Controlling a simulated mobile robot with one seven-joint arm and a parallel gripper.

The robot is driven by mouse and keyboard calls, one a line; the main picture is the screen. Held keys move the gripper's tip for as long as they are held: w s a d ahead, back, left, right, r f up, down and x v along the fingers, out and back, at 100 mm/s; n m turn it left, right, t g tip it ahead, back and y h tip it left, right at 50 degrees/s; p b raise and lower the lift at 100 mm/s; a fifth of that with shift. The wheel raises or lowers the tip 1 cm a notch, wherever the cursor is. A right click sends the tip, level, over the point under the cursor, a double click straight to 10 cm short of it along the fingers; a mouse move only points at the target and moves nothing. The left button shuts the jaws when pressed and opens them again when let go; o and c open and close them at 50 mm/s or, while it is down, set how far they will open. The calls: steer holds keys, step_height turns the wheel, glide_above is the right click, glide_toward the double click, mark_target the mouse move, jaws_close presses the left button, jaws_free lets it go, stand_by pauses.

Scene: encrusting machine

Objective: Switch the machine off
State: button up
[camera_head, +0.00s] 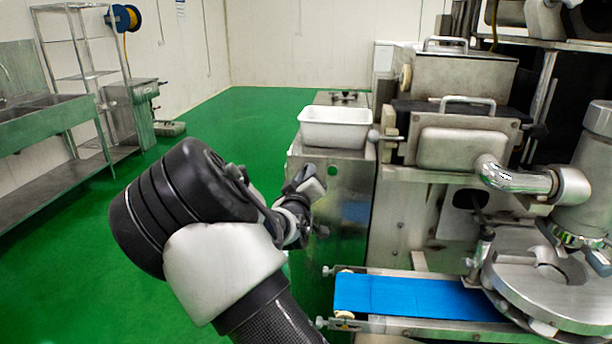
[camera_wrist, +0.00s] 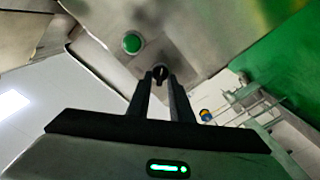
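The encrusting machine (camera_head: 450,90) stands on the right in the head view, with a steel front cabinet (camera_head: 345,205). In the wrist view, a round green button (camera_wrist: 132,42) and a small black knob (camera_wrist: 160,73) sit on its steel panel (camera_wrist: 190,45). My gripper (camera_wrist: 160,78) points at the knob, its two narrow fingers a small gap apart. The knob shows between the fingertips; I cannot tell whether they touch it.
A white tub (camera_head: 335,127) sits on top of the cabinet. A blue conveyor belt (camera_head: 415,297) sticks out low at the front, right of my arm. A sink (camera_head: 45,110) and wire shelving (camera_head: 85,75) stand far left. The green floor (camera_head: 240,125) between is clear.

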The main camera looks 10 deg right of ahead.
jaws_close()
steer(key=shift+n, duration=0.3)
steer(key=shift+f+n+p, duration=0.2)
steer(key=shift+n+p, duration=0.1)
steer(key=shift+n, duration=4)
steer(key=shift+f+n+p, duration=0.2)
steer(key=shift+n+p, duration=0.05)
steer(key=shift+n, duration=4.05)
steer(key=shift+o, duration=1.6)
jaws_free()
